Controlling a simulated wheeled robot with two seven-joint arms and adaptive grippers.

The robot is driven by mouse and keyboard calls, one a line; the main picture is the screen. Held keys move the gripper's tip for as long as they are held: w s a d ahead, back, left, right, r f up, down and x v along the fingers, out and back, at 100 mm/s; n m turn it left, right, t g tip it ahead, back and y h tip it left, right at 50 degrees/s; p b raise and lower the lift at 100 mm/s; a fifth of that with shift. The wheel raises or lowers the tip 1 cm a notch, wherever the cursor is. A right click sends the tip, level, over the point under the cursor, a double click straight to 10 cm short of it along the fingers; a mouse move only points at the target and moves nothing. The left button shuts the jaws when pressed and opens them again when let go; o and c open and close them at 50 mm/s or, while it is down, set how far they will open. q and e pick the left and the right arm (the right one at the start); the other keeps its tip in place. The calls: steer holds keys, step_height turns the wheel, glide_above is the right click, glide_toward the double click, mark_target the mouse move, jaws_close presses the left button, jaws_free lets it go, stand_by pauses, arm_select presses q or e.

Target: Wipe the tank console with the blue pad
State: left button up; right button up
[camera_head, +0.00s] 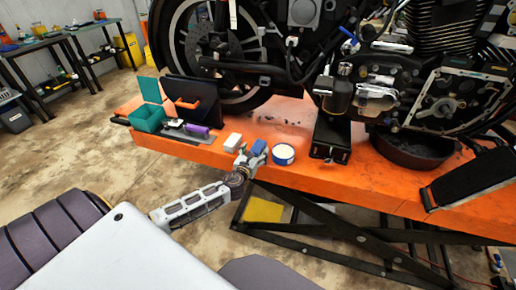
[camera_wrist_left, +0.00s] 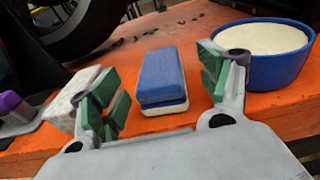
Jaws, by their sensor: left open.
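The blue pad (camera_head: 257,148) is a small block with a blue top and a white lower layer. It lies on the orange lift table, and it also shows in the left wrist view (camera_wrist_left: 162,78). My left gripper (camera_head: 245,162) is at the table's front edge, just in front of the pad. In the left wrist view my left gripper (camera_wrist_left: 165,85) is open, with a green-padded finger on each side of the pad and gaps between. I cannot pick out the tank console for certain in either view. My right gripper is not in view.
A blue round tub (camera_head: 284,154) with cream contents stands right of the pad. A white block (camera_head: 233,141) lies to its left. Further left are a purple item (camera_head: 197,131) and a teal box (camera_head: 147,118). A black stand (camera_head: 330,138) and motorcycle are behind.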

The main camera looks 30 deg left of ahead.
mark_target(258, 146)
arm_select(q)
steer(key=shift+w+a+f, duration=0.1)
steer(key=shift+w+a, duration=0.05)
steer(key=shift+w, duration=0.5)
steer(key=shift+b+x, duration=0.55)
steer(key=shift+x, duration=0.4)
steer(key=shift+w, duration=0.3)
steer(key=shift+a, duration=0.1)
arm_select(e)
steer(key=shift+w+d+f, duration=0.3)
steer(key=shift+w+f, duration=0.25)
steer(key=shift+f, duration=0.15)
arm_select(q)
steer(key=shift+w, duration=0.1)
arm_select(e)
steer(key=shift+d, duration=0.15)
arm_select(q)
steer(key=shift+c, duration=0.3)
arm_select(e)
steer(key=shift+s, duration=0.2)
arm_select(q)
steer(key=c, duration=1.2)
steer(key=shift+r, duration=0.3)
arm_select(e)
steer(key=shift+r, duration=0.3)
